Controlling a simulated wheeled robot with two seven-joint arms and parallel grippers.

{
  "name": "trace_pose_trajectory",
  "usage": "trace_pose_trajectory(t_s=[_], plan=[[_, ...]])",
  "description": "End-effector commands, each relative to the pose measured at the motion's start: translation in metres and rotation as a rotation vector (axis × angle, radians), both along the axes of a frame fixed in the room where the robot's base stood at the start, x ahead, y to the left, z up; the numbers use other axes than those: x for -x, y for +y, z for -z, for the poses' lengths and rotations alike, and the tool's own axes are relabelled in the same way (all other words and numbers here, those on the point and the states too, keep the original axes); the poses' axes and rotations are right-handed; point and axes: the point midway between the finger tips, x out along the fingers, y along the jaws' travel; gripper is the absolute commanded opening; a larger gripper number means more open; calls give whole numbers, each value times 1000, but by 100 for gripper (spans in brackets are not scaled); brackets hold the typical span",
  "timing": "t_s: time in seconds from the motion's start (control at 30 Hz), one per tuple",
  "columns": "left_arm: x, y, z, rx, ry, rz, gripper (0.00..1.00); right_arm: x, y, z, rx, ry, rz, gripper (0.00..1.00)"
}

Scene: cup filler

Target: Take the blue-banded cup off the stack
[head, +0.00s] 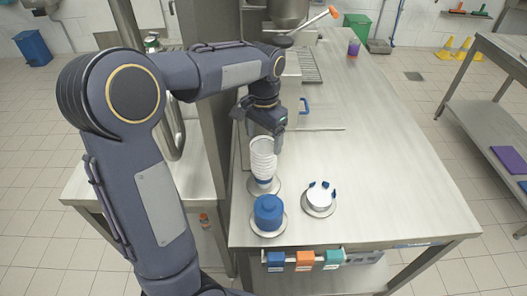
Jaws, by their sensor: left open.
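A stack of white cups (263,160) stands upright on a round base on the steel table, left of the table's middle. A blue band (263,181) shows low on the stack, near its bottom. My left gripper (266,138) points down at the top of the stack. It is open, with its fingers at the upper rims. The gripper hides the top of the stack, and I cannot tell whether the fingers touch a cup. My right gripper is not in view.
A blue lidded container (268,211) on a round base stands close in front of the stack. A white round holder with blue prongs (320,197) stands to the right. Blue, orange and teal blocks (305,259) line the front edge. The table's right side (390,190) is clear.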

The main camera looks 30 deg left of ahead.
Motion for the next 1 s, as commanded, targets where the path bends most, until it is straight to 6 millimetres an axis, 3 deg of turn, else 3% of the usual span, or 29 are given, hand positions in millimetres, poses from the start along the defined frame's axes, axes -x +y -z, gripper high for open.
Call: trace_pose_trajectory(t_s=[0.1,0.33,0.67,1.0], plan=[[1,0,10,1,1,-1,77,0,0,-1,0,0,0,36],[0,0,11,0,-1,-1,77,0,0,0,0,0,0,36],[0,0,11,0,-1,-1,35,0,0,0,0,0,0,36],[0,0,11,0,-1,-1,31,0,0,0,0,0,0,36]])
